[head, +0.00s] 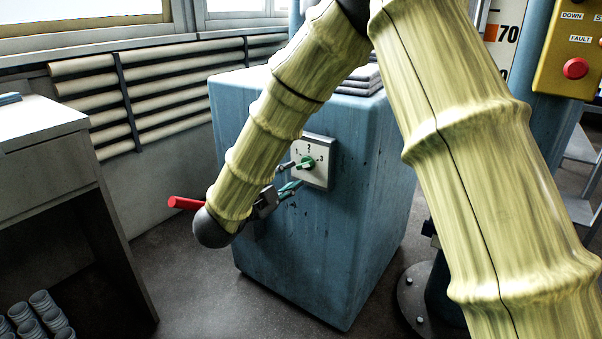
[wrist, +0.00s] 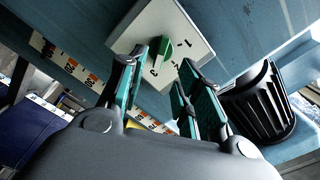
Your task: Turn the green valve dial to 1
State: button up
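The green valve dial (head: 307,163) sits on a white plate (head: 323,175) marked 1, 2 and 3, on the front of a blue cabinet (head: 350,235). In the head view 1 is at the left, 2 at the top and 3 at the right. In the wrist view the dial (wrist: 166,50) shows beyond the fingertips, nearer the left finger. I see no clear grip on it.
A red handle (head: 186,203) sticks out left of my wrist. A grey desk (head: 60,150) stands at the left, with stacked cups (head: 40,312) below. A yellow control box (head: 570,60) with a red button is at the upper right. A black ribbed object (wrist: 258,100) shows in the wrist view.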

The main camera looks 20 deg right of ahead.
aim_at(304, 166)
jog(key=shift+b+x, duration=0.7)
jog(key=shift+x, duration=2.45)
grip_shut()
